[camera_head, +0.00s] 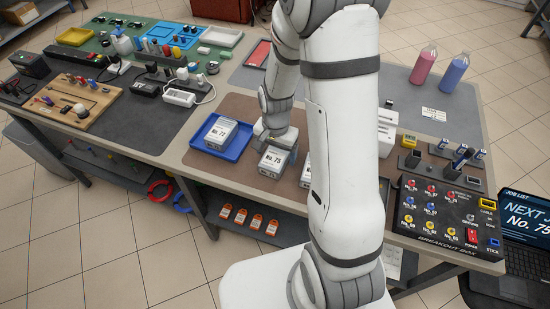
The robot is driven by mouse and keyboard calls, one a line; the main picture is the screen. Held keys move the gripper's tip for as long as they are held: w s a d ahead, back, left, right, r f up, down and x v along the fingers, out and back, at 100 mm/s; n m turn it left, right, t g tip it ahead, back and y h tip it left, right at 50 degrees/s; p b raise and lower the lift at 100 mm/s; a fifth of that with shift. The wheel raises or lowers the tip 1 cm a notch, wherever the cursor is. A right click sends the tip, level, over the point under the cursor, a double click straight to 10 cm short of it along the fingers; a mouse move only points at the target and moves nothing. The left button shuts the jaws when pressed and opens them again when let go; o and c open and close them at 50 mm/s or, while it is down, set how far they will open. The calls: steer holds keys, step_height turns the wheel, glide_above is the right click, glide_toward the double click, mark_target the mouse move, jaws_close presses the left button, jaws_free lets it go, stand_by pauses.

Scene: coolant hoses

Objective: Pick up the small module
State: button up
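Several white box-like modules with dark-printed labels are on the table; I cannot tell which one the task calls small. One module (221,132) sits in the blue tray (241,148). A second module (272,161) lies on the brown mat just in front of my gripper (274,142). A third module (305,172) shows only as a sliver beside my arm, which hides the rest. My gripper points down close to the second module; its fingertips are too small and hidden to show whether they are open or touching it.
White boxes (387,128) stand right of my arm. A breakout box (442,213) with coloured sockets sits at the right edge, near a laptop (522,225) reading No. 75. Pink (424,66) and blue (453,73) bottles stand behind. Cables and chargers (180,97) crowd the left.

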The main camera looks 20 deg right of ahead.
steer(key=c, duration=1.2)
